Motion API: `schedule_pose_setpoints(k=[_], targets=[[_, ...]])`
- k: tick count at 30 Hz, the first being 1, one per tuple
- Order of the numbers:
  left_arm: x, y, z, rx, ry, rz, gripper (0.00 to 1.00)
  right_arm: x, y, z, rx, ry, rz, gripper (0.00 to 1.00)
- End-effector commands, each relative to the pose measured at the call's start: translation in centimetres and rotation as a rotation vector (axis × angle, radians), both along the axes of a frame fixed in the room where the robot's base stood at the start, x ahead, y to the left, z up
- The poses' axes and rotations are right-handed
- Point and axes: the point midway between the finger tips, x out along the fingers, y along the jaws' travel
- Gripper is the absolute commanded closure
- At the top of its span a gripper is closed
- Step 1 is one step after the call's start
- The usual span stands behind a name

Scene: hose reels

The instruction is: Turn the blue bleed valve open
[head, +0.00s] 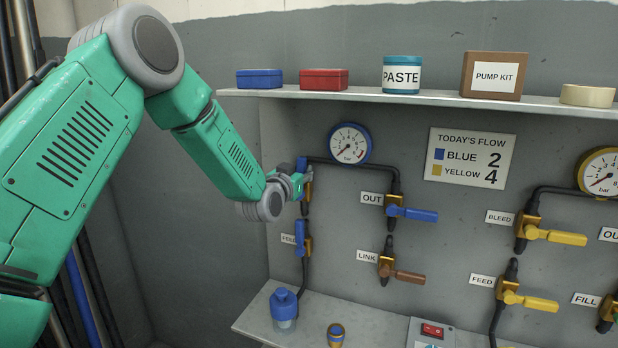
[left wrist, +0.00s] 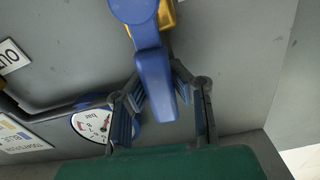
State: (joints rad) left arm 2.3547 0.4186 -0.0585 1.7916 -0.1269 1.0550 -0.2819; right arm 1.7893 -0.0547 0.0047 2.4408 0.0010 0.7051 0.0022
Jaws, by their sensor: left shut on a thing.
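The blue bleed valve has a brass body (head: 307,188) on the dark pipe at the upper left of the panel. Its label is hidden behind my gripper, and only the top of its blue handle (head: 301,163) shows in the head view. My left gripper (head: 297,180) is at this valve, shut on the handle. In the left wrist view the blue handle (left wrist: 153,75) runs down between my two fingers, and the brass body (left wrist: 167,14) shows at the top. My right gripper is not in view.
A blue-rimmed gauge (head: 349,143) is just right of the valve. Below is a blue-handled FEED valve (head: 301,238). To the right are the blue OUT valve (head: 411,213), brown LINK valve (head: 400,273) and yellow valves. A shelf (head: 420,97) runs above, and a ledge (head: 262,308) below.

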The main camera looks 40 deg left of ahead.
Motion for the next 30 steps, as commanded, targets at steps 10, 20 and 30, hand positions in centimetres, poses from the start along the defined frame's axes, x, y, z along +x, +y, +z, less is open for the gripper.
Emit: schedule_pose_setpoints(k=[10,20,30], targets=[[-0.67,0.78,-1.27,-0.109,0.003,0.004,1.00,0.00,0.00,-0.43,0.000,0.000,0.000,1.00],[-0.69,0.88,-1.27,-0.120,0.002,0.004,1.00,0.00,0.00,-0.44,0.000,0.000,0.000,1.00],[-0.45,0.88,-0.95,-0.117,-0.006,0.004,0.59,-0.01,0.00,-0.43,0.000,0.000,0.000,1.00]])
